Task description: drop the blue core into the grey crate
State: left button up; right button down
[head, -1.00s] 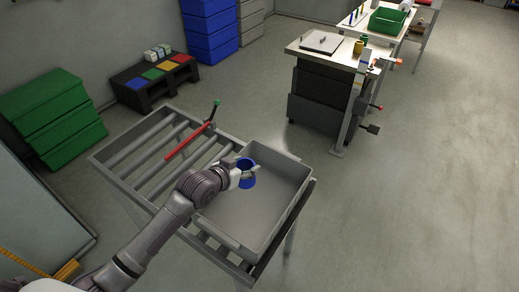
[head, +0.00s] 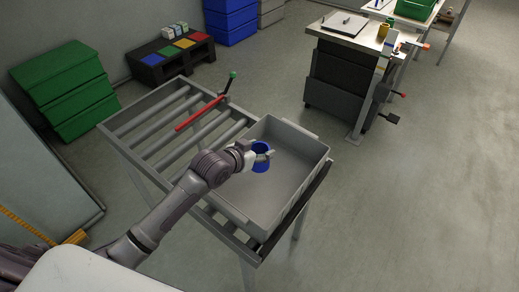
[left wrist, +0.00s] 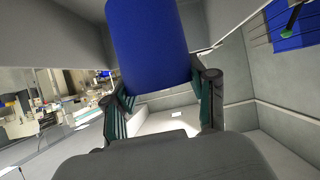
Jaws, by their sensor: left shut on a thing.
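The blue core (head: 261,163) is in my left gripper (head: 262,156), over the inside of the grey crate (head: 291,190). In the head view it appears near the crate's left wall; its exact height above the floor is hard to tell. The left wrist view shows the blue core (left wrist: 150,45) between the two fingers of my left gripper (left wrist: 165,92), which is shut on it. The crate sits on the roller table and looks empty apart from the gripper and core. My right gripper is not in view.
The crate rests on a roller table (head: 150,115) with a red bar (head: 200,113) lying on its rollers. Green bins (head: 65,90) stand at the left. A pallet with coloured squares (head: 170,55) and a workbench (head: 345,75) stand behind. Floor at the right is clear.

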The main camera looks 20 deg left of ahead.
pick_arm(q)
jog(key=o, duration=1.2)
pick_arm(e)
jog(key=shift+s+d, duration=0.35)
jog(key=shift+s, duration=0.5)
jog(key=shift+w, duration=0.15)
pick_arm(q)
jog(key=shift+s+a+r, duration=0.1)
jog(key=shift+s+r, duration=0.05)
jog(key=shift+s, duration=0.2)
jog(key=v, duration=1.1)
jog(key=shift+s, duration=0.1)
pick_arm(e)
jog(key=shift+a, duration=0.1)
